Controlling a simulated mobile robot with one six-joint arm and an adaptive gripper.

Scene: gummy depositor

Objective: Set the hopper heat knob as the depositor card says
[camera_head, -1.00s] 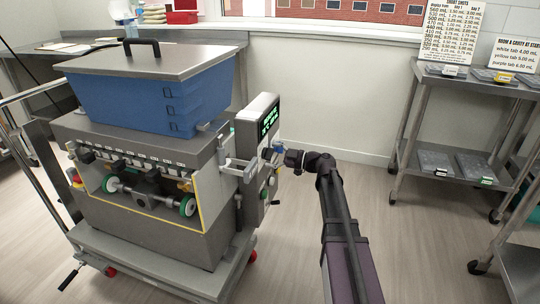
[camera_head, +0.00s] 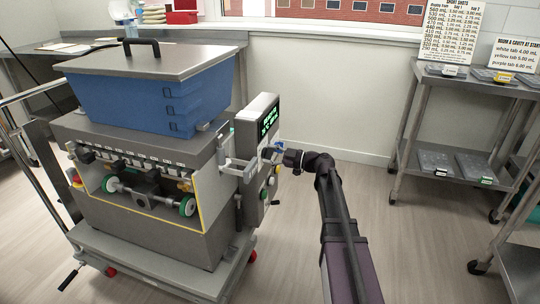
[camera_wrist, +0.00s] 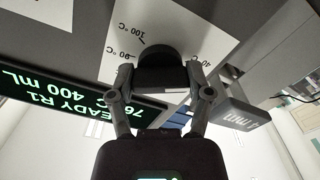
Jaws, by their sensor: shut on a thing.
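The hopper heat knob (camera_wrist: 165,62) is a dark round knob on a pale dial plate (camera_wrist: 195,35) in the wrist view. The plate has marks including 100 °C and 90 °C; others are cut off or hidden behind the knob. My gripper (camera_wrist: 163,78) is shut on the knob, one finger on each side. In the head view my gripper (camera_head: 272,154) is at the right-side panel of the depositor (camera_head: 150,240), and the knob is hidden there. A green-lit display (camera_wrist: 65,108), upside down in the wrist view, reads READY, about 76 °C and 400 mL.
A blue hopper (camera_head: 130,100) with a grey lid tops the depositor. A shelf cart (camera_head: 413,110) on the right holds trays and printed cards, one a number table (camera_head: 452,30). The floor (camera_head: 345,190) between is clear.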

